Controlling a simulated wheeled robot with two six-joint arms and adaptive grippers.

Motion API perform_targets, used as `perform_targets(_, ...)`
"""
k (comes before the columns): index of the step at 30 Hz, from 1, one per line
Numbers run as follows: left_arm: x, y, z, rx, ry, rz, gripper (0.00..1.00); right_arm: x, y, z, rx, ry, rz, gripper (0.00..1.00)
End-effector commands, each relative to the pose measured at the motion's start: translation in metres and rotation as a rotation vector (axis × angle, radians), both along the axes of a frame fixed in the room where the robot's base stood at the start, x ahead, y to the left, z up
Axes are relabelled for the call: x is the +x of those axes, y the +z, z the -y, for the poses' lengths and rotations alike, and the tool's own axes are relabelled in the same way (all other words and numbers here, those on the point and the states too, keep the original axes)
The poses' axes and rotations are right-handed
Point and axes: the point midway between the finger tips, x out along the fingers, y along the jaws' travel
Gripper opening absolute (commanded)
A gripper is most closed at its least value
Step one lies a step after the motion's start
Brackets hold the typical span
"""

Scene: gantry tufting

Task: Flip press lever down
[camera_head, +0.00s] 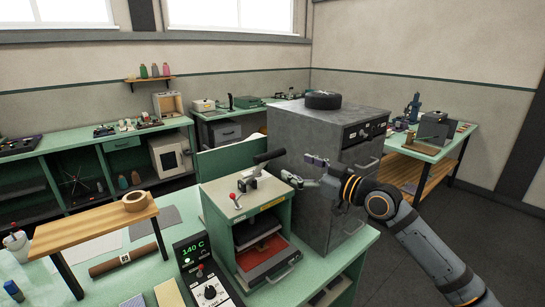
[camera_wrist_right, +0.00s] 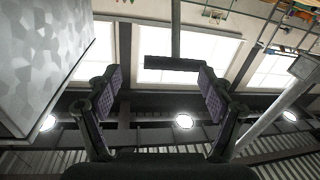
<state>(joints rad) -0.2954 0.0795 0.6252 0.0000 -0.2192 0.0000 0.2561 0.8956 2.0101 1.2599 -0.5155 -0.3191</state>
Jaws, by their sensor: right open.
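My right gripper (camera_head: 303,170) is open and empty, just right of the lever and above the press's right side. In the right wrist view, the lever's black grip (camera_wrist_right: 172,63) lies crosswise between the open fingers (camera_wrist_right: 160,80), near their tips. I cannot tell whether it touches them. My left gripper is not in view.
A tall grey cabinet (camera_head: 300,140) stands close behind my right gripper; it also fills the left of the wrist view (camera_wrist_right: 45,55). A control box reading 140 C (camera_head: 190,250) and a wooden stand (camera_head: 90,232) are left.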

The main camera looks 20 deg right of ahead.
Motion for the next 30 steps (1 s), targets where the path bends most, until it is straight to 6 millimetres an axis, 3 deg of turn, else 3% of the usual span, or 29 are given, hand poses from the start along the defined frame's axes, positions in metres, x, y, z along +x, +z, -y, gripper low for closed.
perform_targets(6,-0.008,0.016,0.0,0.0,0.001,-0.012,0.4,0.02,0.005,-0.013,0.012,0.004,0.0,0.81)
perform_targets(18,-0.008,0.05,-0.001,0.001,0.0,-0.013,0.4,0.078,0.004,-0.044,0.006,0.002,-0.004,0.81)
perform_targets(30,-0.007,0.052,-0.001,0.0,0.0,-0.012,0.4,0.088,-0.001,-0.05,0.001,0.003,-0.003,0.81)
